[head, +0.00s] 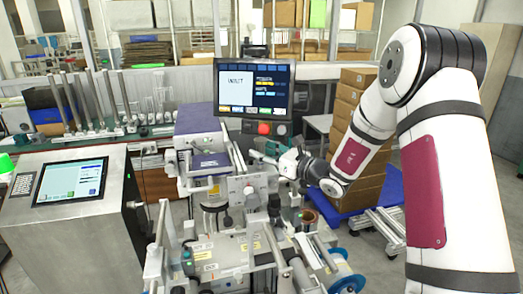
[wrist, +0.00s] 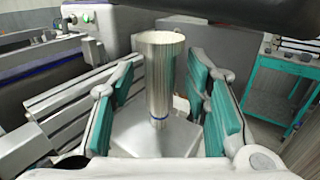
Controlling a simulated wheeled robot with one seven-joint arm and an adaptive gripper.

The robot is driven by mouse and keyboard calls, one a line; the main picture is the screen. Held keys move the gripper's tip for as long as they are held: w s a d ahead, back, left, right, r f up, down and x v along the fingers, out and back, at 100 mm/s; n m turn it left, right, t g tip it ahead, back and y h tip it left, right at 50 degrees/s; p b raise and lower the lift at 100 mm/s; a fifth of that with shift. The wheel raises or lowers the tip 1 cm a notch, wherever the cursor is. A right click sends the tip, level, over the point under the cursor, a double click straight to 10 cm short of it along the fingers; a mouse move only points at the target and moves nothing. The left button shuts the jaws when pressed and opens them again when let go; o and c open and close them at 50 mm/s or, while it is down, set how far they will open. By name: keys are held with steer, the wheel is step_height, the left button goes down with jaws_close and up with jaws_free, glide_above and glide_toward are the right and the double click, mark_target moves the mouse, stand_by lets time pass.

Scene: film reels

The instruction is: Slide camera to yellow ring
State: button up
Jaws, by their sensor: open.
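My gripper (head: 268,152) is at the upper right part of the machine in the head view, beside its grey-and-purple housing (head: 203,145). In the wrist view my gripper (wrist: 160,82) is open, with teal pads on both sides of an upright metallic cylinder (wrist: 158,72). The cylinder has a thin blue band near its foot and stands on a pale flat plate (wrist: 150,138). Gaps show between it and the pads, and it looks unheld. I cannot tell whether this cylinder is the camera. I cannot make out a yellow ring in either view.
A monitor (head: 254,89) with a red button stands just behind my gripper. A touchscreen console (head: 70,182) is at the left. Stacked cartons (head: 352,110) on a blue pallet stand behind my arm. Rollers and rods crowd the machine's front. A teal cart (wrist: 285,85) shows at the wrist view's right.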

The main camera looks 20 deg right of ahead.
steer(key=shift+w+a, duration=0.35)
steer(key=shift+w, duration=0.2)
jaws_close()
steer(key=shift+f+b, duration=0.45)
steer(key=shift+f, duration=1.15)
jaws_free()
steer(key=shift+r, duration=0.1)
steer(key=v, duration=1.2)
